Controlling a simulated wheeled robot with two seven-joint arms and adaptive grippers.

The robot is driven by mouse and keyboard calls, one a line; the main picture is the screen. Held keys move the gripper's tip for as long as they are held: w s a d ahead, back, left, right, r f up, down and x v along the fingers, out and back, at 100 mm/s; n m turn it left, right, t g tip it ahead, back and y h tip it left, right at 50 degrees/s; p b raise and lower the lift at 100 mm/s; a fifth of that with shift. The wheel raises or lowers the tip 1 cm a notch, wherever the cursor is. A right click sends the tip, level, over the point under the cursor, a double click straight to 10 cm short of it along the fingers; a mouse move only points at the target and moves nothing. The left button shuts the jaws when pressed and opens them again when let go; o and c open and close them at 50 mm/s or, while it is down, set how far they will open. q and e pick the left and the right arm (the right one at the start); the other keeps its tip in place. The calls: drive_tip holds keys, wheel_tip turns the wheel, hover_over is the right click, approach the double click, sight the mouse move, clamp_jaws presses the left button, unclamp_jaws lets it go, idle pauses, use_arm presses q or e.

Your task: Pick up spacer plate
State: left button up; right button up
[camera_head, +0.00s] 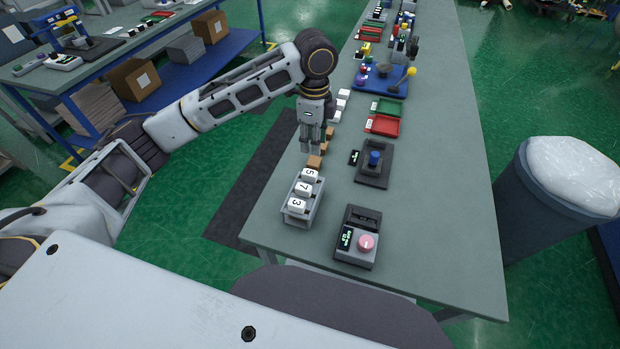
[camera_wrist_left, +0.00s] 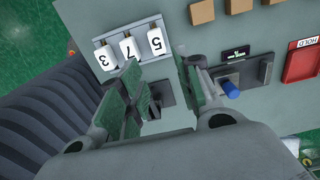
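I cannot tell which part is the spacer plate; nothing in view is marked as one. My left gripper (camera_head: 311,148) points down above the table, near small brown blocks (camera_head: 315,162). In the left wrist view its two fingers (camera_wrist_left: 162,92) stand apart with nothing held between them. A dark part of a fixture on the table shows behind that gap. The brown blocks also show along the top of the left wrist view (camera_wrist_left: 201,12). A dark fixture with a blue knob (camera_head: 374,159) stands to the gripper's right. My right gripper is not in view.
A device with a pink button (camera_head: 358,249) stands near the front. Red (camera_head: 382,125) and green trays lie farther back. A bin (camera_head: 555,205) stands right of the table (camera_head: 435,205), whose right side is clear.

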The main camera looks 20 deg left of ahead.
use_arm(q)
approach(311, 173)
drive_tip(key=shift+w+d+f, duration=0.1)
drive_tip(key=shift+w+f, duration=0.05)
drive_tip(key=shift+f, duration=1.15)
drive_tip(key=shift+w+d+f, duration=0.1)
drive_tip(key=shift+f, duration=1.15)
drive_tip(key=shift+f, duration=0.15)
drive_tip(key=shift+s+a+f+p, duration=0.1)
drive_tip(key=shift+f+p, duration=0.25)
drive_tip(key=shift+f, duration=0.9)
drive_tip(key=shift+s+a+f+p, duration=0.1)
drive_tip(key=shift+f+p, duration=0.25)
drive_tip(key=shift+f, duration=0.85)
clamp_jaws()
